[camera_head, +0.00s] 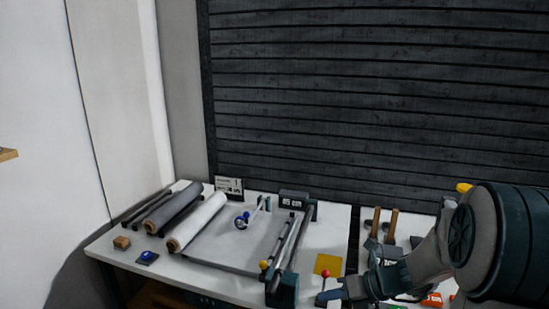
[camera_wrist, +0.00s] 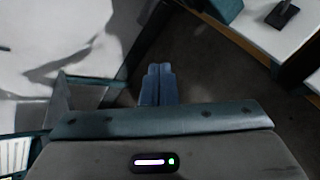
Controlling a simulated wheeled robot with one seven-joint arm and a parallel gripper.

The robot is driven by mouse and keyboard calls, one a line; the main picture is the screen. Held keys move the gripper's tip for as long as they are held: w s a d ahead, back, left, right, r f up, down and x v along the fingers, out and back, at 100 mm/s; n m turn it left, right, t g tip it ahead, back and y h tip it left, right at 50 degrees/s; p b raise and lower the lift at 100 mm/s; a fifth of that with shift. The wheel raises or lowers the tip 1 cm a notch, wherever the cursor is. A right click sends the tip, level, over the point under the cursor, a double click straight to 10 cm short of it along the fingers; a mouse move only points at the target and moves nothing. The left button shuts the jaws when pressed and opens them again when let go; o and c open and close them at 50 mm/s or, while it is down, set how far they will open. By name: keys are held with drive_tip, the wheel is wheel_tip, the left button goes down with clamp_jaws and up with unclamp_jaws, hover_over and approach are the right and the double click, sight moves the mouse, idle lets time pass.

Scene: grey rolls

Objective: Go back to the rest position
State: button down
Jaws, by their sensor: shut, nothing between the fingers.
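My gripper (camera_wrist: 158,84) is shut and empty in the wrist view, its two blue fingers side by side above the dark floor. In the head view my gripper (camera_head: 328,297) is at the lower right, in front of the white table's near edge, with my arm reaching in from the right. Its fingertips are small there. The white table (camera_head: 112,250) carries a grey sheet (camera_head: 232,245) on a flat bed with rollers.
A grey roll (camera_head: 172,208) and a white roll (camera_head: 197,222) lie at the left of the table. A red-knobbed lever (camera_head: 325,275) and a yellow square (camera_head: 328,264) are close to my gripper. Two wooden-handled tools (camera_head: 391,224) lie further right. A dark slatted wall stands behind.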

drive_tip(key=s+r+n+h, duration=0.3)
drive_tip(key=s+n, duration=0.6)
drive_tip(key=n, duration=0.7)
drive_tip(key=s+d+r+n+g+h, duration=0.1)
drive_tip(key=s+r+n+h, duration=0.3)
drive_tip(key=s+n, duration=0.5)
drive_tip(key=n+h, duration=0.2)
drive_tip(key=n, duration=0.5)
drive_tip(key=shift+d+r+h, duration=0.15)
drive_tip(key=shift+d+h, duration=0.15)
drive_tip(key=shift+h, duration=0.1)
drive_tip(key=shift+s, duration=0.15)
